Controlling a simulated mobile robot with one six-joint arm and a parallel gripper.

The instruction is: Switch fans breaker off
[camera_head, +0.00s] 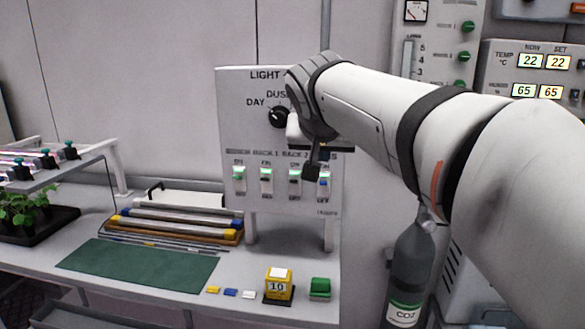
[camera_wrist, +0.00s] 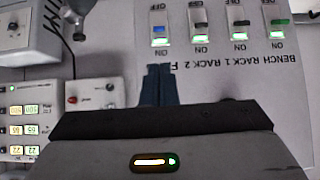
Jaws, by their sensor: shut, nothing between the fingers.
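The light control panel (camera_head: 232,120) stands upright at the back of the bench and carries a row of several breakers, with ON above and OFF below. The fans breaker (camera_head: 324,186) is the rightmost, partly beside my gripper's tips. In the wrist view, which shows the panel upside down, the fans breaker (camera_wrist: 160,30) is leftmost, with a blue part and a lit green strip at its ON end. My gripper (camera_head: 310,172) is shut and empty in front of the panel, close to this breaker. Its fingertips (camera_wrist: 158,70) appear just short of it; contact cannot be told.
The other breakers, such as the bench breaker (camera_head: 239,179), sit close to the left with green lights. A black dial (camera_head: 278,117) is above. A CO2 bottle (camera_head: 410,270) stands to the right. A yellow block (camera_head: 279,284) and green block (camera_head: 320,288) lie on the bench below.

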